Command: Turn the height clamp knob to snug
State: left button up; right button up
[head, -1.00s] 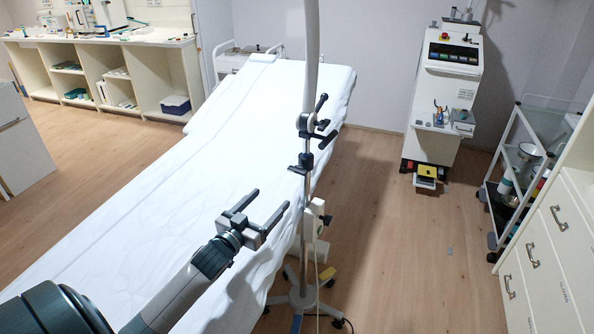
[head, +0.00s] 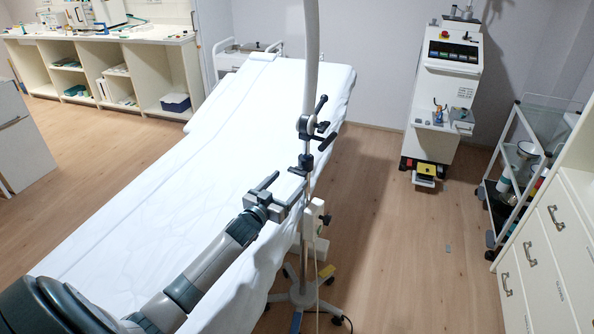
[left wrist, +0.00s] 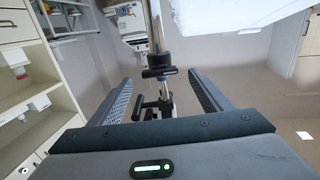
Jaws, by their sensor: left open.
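A dark clamp (head: 306,160) sits on the upright metal pole beside the couch. Its black bar-shaped knob (head: 296,171) sticks out toward my left gripper (head: 288,181). The left gripper is open and empty, just below and in front of the knob in the head view. In the left wrist view, the knob (left wrist: 158,72) lies crosswise between the two fingers (left wrist: 160,82), apart from both. I cannot tell how far ahead of the fingertips it is. My right gripper is not in view.
A second clamp with black levers (head: 312,126) is higher on the pole. The white-covered couch (head: 215,130) lies left of it and under my arm. The pole's wheeled base (head: 303,296) is below.

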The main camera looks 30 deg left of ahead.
aim_at(296, 174)
pick_arm(q)
jog(key=shift+w+a+p, duration=0.2)
jog(key=shift+w+p, duration=0.3)
jog(key=shift+w, duration=2.65)
jog(key=shift+c, duration=0.4)
jog(key=c, duration=1)
